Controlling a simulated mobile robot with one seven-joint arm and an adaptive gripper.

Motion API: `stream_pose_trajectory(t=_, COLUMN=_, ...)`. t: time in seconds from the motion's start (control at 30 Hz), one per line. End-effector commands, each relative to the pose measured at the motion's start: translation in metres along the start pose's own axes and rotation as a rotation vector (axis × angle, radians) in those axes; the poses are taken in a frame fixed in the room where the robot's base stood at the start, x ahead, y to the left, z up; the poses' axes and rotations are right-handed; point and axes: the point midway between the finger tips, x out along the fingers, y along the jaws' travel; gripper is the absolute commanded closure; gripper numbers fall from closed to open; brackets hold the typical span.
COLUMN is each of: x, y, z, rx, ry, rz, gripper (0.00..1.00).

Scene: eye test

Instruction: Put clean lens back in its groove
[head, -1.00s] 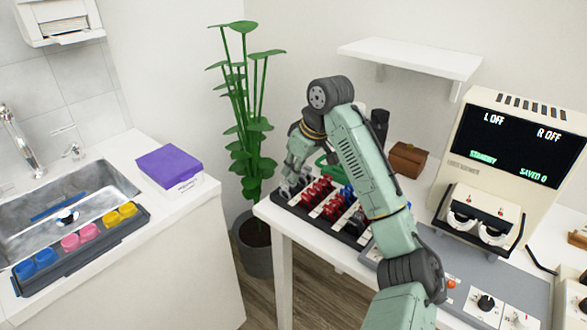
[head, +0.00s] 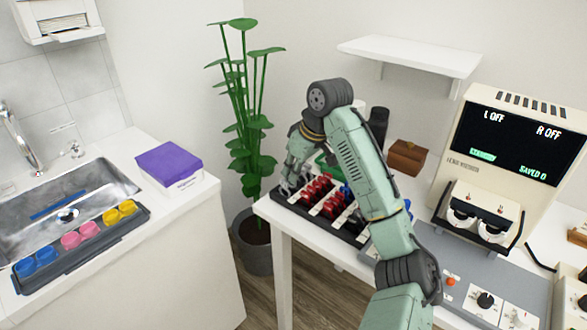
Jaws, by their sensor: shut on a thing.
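My gripper (head: 287,188) is at the left end of the dark lens tray (head: 343,234) on the white table, pointing down at it. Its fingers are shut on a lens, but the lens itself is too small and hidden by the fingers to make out. Several red-rimmed lenses (head: 318,190) stand in rows in the tray, with a few blue ones (head: 347,193) behind, partly hidden by my arm. I cannot tell whether the held lens is inside a groove or just above it.
A cream vision tester (head: 512,150) with a black screen stands at the right, behind a grey control panel (head: 470,285). A brown box (head: 407,158) and dark cylinder (head: 378,127) stand behind my arm. A potted plant (head: 255,230) stands left of the table; the sink counter (head: 190,225) is farther left.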

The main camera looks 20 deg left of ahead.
Motion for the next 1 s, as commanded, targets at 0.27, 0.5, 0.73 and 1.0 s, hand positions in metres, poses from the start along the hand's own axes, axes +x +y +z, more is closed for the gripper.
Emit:
stream_pose_trajectory(t=0.27, x=0.008, y=0.000, z=0.003, rx=-0.001, ry=0.000, rz=0.000, gripper=1.00)
stream_pose_trajectory(t=0.5, x=0.015, y=0.000, z=0.006, rx=-0.001, ry=0.000, rz=0.000, gripper=1.00)
stream_pose_trajectory(t=0.73, x=0.019, y=0.000, z=0.008, rx=-0.001, ry=0.000, rz=0.000, gripper=1.00)
stream_pose_trajectory(t=1.0, x=0.019, y=0.000, z=0.008, rx=-0.001, ry=0.000, rz=0.000, gripper=0.90)
